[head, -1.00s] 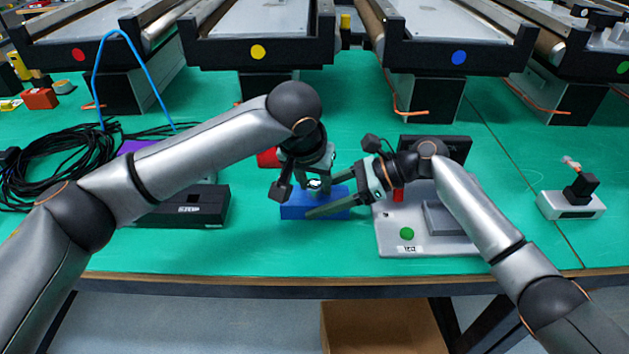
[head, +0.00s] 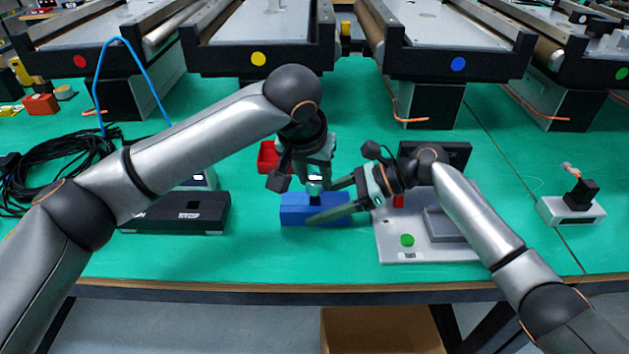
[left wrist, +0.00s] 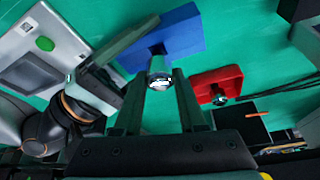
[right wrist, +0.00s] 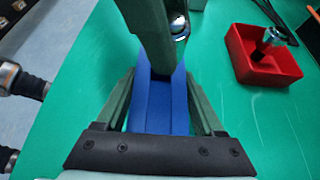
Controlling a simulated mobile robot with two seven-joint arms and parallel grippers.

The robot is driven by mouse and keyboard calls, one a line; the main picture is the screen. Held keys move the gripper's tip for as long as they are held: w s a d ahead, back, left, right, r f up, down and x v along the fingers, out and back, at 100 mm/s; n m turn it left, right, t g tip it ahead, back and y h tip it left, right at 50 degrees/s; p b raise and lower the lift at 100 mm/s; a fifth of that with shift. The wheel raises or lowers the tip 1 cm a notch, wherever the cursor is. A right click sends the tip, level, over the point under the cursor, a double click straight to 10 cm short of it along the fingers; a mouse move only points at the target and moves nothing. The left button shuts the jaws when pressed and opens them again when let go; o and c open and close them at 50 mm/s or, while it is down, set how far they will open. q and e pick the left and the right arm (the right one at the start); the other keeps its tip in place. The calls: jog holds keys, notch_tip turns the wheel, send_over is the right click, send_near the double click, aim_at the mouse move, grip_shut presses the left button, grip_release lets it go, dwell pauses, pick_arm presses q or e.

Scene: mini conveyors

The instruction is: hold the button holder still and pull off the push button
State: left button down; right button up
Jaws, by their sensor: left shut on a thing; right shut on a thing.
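The blue button holder (head: 294,211) lies on the green table and also shows in the left wrist view (left wrist: 187,30) and right wrist view (right wrist: 152,112). My right gripper (head: 335,202) is shut on it, one finger along each long side. The silver-topped push button (left wrist: 159,79) is between the fingertips of my left gripper (left wrist: 160,82), which is shut on it above the holder. A dark part shows between the button and the block. I cannot tell whether the button is still seated. In the right wrist view, a left-gripper finger partly covers the button and the holder's top.
A red holder (right wrist: 262,65) with another silver-topped button (right wrist: 272,40) stands behind the blue one. A grey panel with a green button (head: 407,240) is at right, a black box (head: 180,213) at left. Black cables (head: 45,170) lie far left. Table in front is clear.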

pick_arm(q)
jog(key=shift+r, duration=1.25)
pick_arm(e)
jog(key=shift+s+f, duration=0.1)
jog(key=shift+f, duration=0.2)
jog(key=o, duration=1)
jog(key=shift+r, duration=0.2)
jog(key=shift+d+r, duration=0.1)
jog(key=v, duration=1.1)
jog(key=shift+d+r, duration=0.1)
jog(key=shift+d, duration=0.35)
pick_arm(q)
jog(key=shift+s, duration=0.1)
